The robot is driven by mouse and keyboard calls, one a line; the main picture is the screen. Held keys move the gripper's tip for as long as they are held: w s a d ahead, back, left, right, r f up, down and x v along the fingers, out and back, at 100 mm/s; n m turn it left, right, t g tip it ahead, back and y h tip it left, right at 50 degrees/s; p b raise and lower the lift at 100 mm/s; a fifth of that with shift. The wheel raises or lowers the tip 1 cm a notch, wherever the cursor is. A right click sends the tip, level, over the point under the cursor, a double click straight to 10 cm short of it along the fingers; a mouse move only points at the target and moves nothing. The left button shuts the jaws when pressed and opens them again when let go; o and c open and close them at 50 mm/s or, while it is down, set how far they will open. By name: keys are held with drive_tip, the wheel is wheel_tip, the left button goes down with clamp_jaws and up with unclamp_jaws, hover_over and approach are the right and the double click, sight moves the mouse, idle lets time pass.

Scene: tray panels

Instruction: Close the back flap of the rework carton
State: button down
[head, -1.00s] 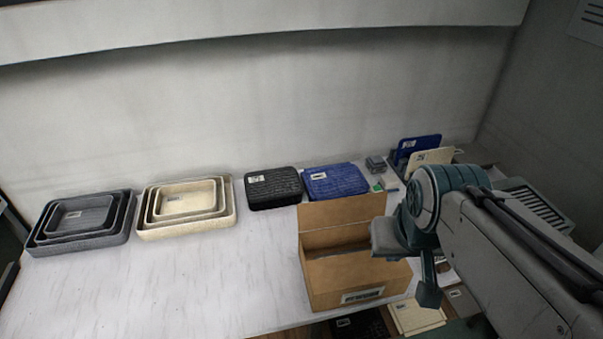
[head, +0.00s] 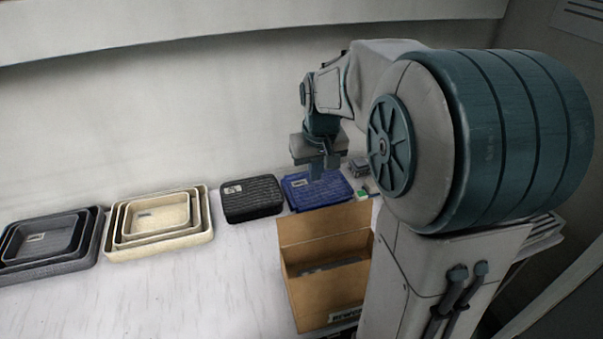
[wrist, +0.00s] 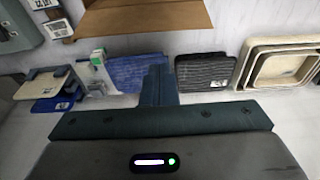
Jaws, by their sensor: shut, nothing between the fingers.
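The rework carton (head: 325,301) is a brown cardboard box with a white label on its front, at the table's front edge in the head view. Its back flap (head: 322,221) stands up at the rear of the opening. A grey item shows inside the carton. In the wrist view, part of the brown cardboard (wrist: 150,18) shows at the top. My gripper (head: 318,174) is above the blue panel, behind the carton and apart from the flap. Its fingers (wrist: 158,82) are together and empty in the wrist view. My arm hides the carton's right side.
A blue panel (head: 300,194) and a black panel (head: 252,197) lie behind the carton. Nested cream trays (head: 120,230) and dark grey trays (head: 90,255) stand to the left. Small boxes (head: 359,169) sit beside the blue panel. The table's front left is clear.

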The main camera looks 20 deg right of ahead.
drive_tip(key=w+d+f, duration=0.3)
drive_tip(key=w+f, duration=0.1)
drive_tip(key=w, duration=0.1)
drive_tip(key=p, duration=0.3)
hover_over(327, 223)
drive_tip(key=w, duration=0.3)
wheel_tip(327, 223, down, 9)
drive_tip(key=shift+s+a+g, duration=0.25)
drive_tip(key=shift+a+g, duration=0.05)
drive_tip(key=shift+a, duration=0.1)
drive_tip(key=shift+s+d+f+b, duration=0.1)
drive_tip(key=shift+s+f+b, duration=0.05)
drive_tip(key=shift+b, duration=0.25)
drive_tip(key=shift+s+t+b, duration=0.2)
drive_tip(key=shift+t+b, duration=0.2)
drive_tip(key=shift+b, duration=0.05)
